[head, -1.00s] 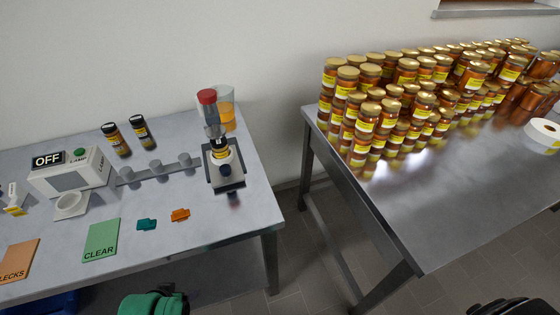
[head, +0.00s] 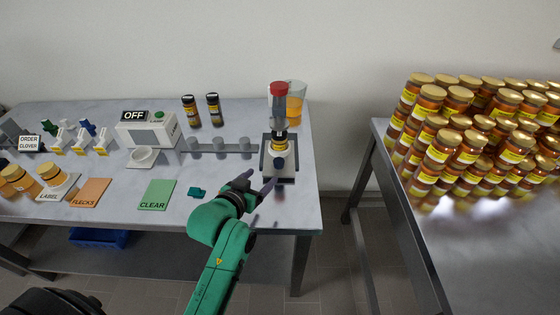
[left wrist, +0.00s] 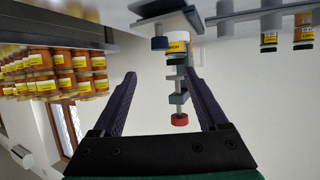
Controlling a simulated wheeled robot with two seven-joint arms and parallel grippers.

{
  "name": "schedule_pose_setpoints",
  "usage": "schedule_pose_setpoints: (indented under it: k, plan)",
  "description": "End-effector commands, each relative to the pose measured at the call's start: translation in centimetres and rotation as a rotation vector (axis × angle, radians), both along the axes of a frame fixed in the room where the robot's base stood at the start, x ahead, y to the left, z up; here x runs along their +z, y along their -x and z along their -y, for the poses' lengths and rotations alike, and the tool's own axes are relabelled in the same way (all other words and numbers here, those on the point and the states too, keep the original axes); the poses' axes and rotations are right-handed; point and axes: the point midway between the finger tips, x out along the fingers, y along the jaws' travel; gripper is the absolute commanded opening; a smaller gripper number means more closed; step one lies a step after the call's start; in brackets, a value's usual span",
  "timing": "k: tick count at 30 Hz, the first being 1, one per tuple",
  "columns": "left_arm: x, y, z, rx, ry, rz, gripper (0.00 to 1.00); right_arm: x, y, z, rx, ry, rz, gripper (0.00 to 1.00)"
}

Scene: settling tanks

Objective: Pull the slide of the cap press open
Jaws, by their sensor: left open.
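The cap press (head: 267,143) stands at the right end of the grey table, with a red knob (head: 278,88) on top. A jar with a yellow label (head: 280,146) is in it. A dark round knob (head: 280,163) sits low on its front. My left gripper (head: 260,180) is open and empty, just in front and to the left of the press base, fingers pointing toward it. My right gripper is out of view.
Two dark jars (head: 201,110), a lamp box (head: 150,130), a green CLEAR card (head: 157,195) and a teal piece (head: 197,192) lie to the left. A second table with stacked honey jars (head: 460,140) is across a gap.

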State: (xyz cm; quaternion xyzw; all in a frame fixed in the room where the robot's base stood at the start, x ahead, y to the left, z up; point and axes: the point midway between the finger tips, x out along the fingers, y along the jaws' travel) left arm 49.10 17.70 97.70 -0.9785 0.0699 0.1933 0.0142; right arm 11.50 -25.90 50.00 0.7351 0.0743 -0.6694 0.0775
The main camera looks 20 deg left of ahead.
Motion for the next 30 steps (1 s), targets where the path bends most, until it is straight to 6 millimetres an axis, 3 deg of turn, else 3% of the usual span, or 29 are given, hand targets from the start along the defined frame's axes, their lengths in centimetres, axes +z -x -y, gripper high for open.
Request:
schedule_pose_setpoints:
  k: [5, 12, 18, 29, 30]
  plan:
    - [-0.8, -2.6, 0.3, 0.001, 0.0, 0.001, 0.76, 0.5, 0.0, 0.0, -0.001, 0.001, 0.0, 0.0]
    - [-3.2, -8.2, 1.2, 0.0, 0.001, -0.001, 0.76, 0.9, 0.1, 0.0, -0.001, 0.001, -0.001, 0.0]
    - [-4.9, -11.9, 1.7, 0.0, 0.0, -0.001, 0.76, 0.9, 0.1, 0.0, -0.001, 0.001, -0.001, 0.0]
    - [-5.5, -13.1, 1.8, 0.0, 0.001, -0.002, 0.76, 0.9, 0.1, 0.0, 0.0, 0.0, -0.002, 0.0]
    - [-5.5, -13.1, 1.8, 0.0, 0.0, -0.003, 0.72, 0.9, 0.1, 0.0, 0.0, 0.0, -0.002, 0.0]
